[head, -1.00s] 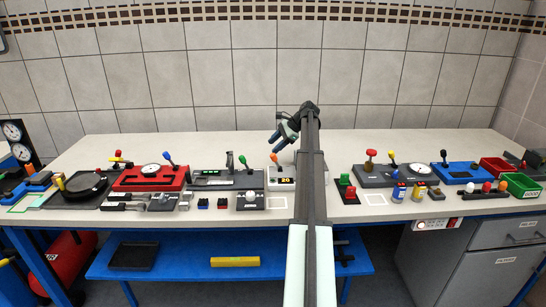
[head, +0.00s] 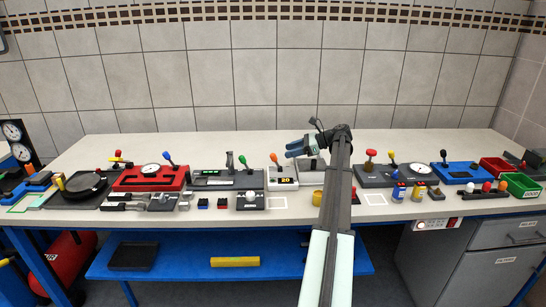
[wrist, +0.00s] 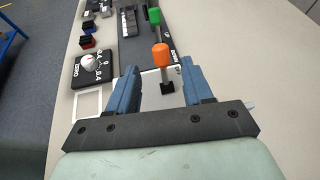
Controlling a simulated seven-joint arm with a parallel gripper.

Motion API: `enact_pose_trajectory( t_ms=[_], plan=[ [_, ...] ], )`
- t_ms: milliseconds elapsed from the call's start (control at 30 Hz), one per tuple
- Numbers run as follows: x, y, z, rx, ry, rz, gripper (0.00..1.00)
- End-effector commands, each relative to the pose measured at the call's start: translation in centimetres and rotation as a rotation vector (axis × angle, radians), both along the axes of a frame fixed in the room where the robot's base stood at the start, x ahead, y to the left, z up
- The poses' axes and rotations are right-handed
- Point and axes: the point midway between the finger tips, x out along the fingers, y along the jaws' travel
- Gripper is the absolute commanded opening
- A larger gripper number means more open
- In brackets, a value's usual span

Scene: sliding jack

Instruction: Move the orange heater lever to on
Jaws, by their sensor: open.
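The orange heater lever (head: 273,158) stands up from a light grey unit (head: 284,183) with a yellow-on-black display reading 20. In the wrist view the orange knob (wrist: 161,55) sits on a grey stem above a dark base. My gripper (head: 291,149) is above and right of the lever in the head view, its fingers pointing left. In the wrist view my gripper (wrist: 163,82) is open, with one blue finger on each side of the lever's line. The knob appears beyond the fingertips, and no contact is visible. The unit is partly hidden by the gripper in the wrist view.
A green-knobbed lever (head: 242,159) stands on the black unit to the left, also in the wrist view (wrist: 153,16). A dial plate (wrist: 88,65) lies left of the fingers. A red knob (head: 371,153) stands right of my arm. Bare bench lies behind.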

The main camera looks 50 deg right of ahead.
Motion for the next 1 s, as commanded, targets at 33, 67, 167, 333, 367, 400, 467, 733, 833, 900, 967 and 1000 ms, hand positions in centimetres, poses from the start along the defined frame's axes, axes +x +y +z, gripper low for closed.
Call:
enact_pose_trajectory(
  t_ms=[33, 67, 167, 333, 367, 400, 467, 733, 833, 900, 967, 1000],
  plan=[
    [0.7, 0.6, -0.4, 0.000, 0.000, 0.001, 0.50],
    [1.1, 0.9, -0.6, 0.000, 0.000, 0.000, 0.50],
    [2.4, 1.8, -1.2, 0.000, 0.000, 0.001, 0.50],
    [4.4, 3.2, -2.2, -0.001, -0.001, 0.000, 0.50],
    [4.7, 3.3, -2.4, -0.001, -0.001, -0.001, 0.50],
    [5.0, 3.5, -2.5, 0.000, 0.000, -0.001, 0.50],
    [5.4, 3.8, -2.7, -0.001, -0.001, -0.001, 0.50],
    [6.3, 4.4, -3.2, -0.002, 0.000, -0.002, 0.50],
    [6.3, 4.5, -3.2, -0.002, -0.001, -0.002, 0.50],
    [6.3, 4.4, -3.2, -0.002, -0.001, -0.002, 0.50],
    [6.3, 4.4, -3.2, -0.002, -0.001, -0.002, 0.50],
    [6.3, 4.4, -3.2, -0.002, -0.001, -0.002, 0.48]
  ],
)
